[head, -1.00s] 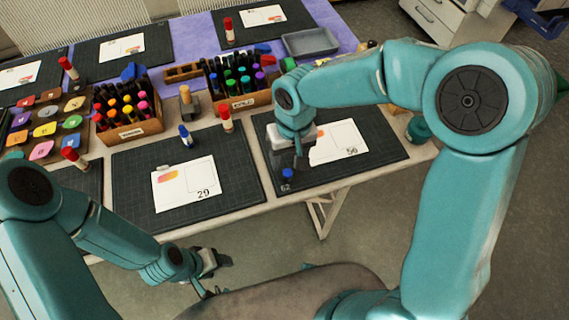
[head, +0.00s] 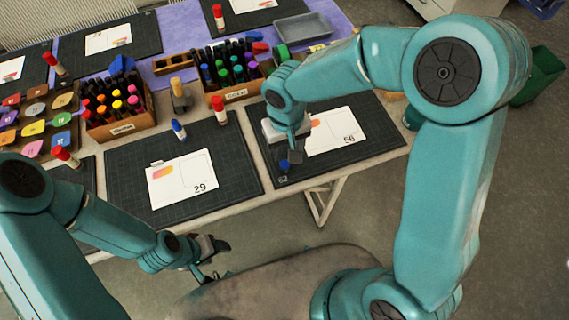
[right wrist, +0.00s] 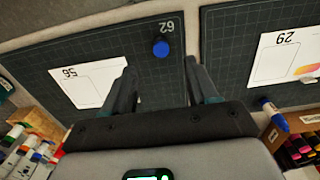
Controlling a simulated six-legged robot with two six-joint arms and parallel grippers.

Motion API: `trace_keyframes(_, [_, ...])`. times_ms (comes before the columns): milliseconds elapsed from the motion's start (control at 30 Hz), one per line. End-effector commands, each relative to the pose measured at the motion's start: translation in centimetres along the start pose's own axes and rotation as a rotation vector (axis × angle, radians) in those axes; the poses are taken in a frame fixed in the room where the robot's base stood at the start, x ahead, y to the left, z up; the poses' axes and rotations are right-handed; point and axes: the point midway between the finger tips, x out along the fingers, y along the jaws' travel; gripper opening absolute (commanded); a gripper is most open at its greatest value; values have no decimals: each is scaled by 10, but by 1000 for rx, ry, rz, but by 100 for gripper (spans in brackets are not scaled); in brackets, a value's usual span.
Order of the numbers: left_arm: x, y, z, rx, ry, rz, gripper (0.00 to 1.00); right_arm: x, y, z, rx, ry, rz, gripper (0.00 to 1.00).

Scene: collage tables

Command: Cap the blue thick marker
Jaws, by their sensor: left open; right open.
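A short blue cylinder (head: 284,165), which looks like a cap, stands on the cutting mat marked 62. It also shows in the right wrist view (right wrist: 160,48). My right gripper (right wrist: 160,66) is open, pointing down close above it; the cylinder appears between the finger lines, and I cannot tell whether they touch it. A blue-and-white stick (head: 179,130), perhaps the thick marker, stands behind the mat with card 29; it shows in the right wrist view (right wrist: 273,115) too. My left gripper (head: 218,262) is open and empty, in front of the table's near edge.
Boxes of markers (head: 118,108) and darker markers (head: 229,72) stand behind the mats. A red-capped stick (head: 219,110) stands near the blue-and-white one. A grey tray (head: 302,28) lies at the back. Card 29 (head: 182,178) and card 56 (head: 337,130) lie flat on mats.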

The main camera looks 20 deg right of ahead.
Motion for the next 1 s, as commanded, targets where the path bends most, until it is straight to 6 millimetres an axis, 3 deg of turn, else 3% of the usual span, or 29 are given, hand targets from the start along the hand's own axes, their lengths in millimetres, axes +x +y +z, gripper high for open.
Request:
trace_keyframes(100, [0, 0, 0, 0, 0, 0, 58, 24, 0, 0, 1, -5, 0, 58])
trace_keyframes(200, [0, 0, 0, 0, 0, 0, 58, 37, 0, -2, 1, -2, 0, 58])
trace_keyframes(667, [-1, 0, 0, 0, 0, 0, 58, 46, 0, -3, 1, -1, -1, 58])
trace_keyframes(1000, [-7, 2, 0, 0, 0, 0, 58, 92, -1, -9, 1, -2, -1, 58])
